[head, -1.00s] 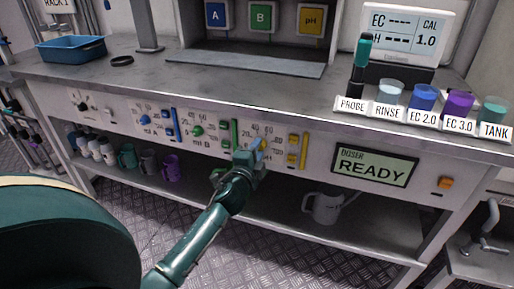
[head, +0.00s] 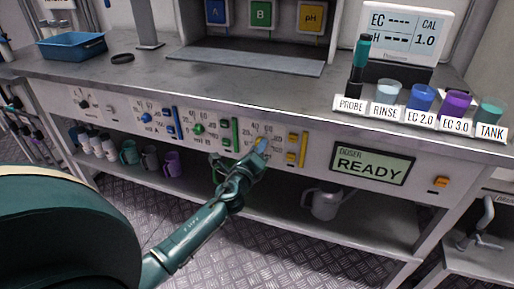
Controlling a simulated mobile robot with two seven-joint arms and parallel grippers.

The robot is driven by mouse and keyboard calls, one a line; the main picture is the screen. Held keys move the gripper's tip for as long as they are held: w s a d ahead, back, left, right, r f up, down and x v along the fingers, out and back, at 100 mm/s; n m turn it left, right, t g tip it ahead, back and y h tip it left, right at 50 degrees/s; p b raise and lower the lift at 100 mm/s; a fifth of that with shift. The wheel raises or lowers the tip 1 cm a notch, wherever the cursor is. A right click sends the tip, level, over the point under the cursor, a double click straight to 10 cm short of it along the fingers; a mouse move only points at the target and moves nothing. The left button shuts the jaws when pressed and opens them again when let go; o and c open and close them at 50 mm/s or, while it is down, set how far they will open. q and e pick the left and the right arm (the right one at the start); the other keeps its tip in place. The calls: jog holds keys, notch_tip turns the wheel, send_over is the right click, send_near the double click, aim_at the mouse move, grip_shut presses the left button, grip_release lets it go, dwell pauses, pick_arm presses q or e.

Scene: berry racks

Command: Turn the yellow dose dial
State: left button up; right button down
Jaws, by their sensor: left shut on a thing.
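The yellow dose dial (head: 263,144) is on the front panel of the bench, right of the blue and green dials, under the pH station. My left gripper (head: 259,150) is at this dial and shut on it. The gripper and wrist hide most of the dial and part of its printed scale, so its setting cannot be read. A yellow slider and button (head: 292,150) sit just right of the dial. The doser display (head: 371,163) reads READY. My right gripper is not in view.
The blue dial (head: 146,118) and green dial (head: 197,128) are left of my gripper. An orange switch (head: 441,182) is at far right. Mugs and a grey jug (head: 322,203) stand on the shelf below. Labelled cups (head: 421,97) line the bench top's right edge.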

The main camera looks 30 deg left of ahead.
pick_arm(q)
jog(key=shift+w+r+m, duration=0.1)
jog(key=shift+r+m, duration=0.1)
jog(key=shift+m, duration=0.3)
jog(key=o, duration=1)
jog(key=shift+f, duration=0.15)
jog(key=shift+c, duration=0.2)
jog(key=v, duration=1.3)
jog(key=shift+d, duration=0.1)
